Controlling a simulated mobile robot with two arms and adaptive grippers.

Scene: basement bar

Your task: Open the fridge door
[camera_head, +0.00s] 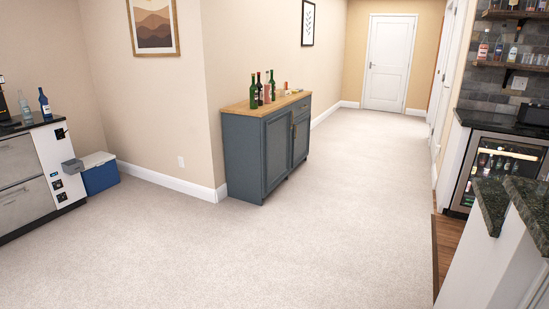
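A small fridge (496,174) with a glass front and a steel frame stands under a black counter at the right. Bottles show behind its glass and its door looks shut. The granite bar counter in front hides its lower right part. Neither of my grippers shows in the head view, so I cannot see whether they are open or shut.
A granite-topped bar counter (492,201) juts in at the lower right, in front of the fridge. A blue cabinet (243,155) with bottles stands mid-room. A blue cooler (99,177) and a steel drawer unit (23,180) stand left. The carpet (290,240) between is clear.

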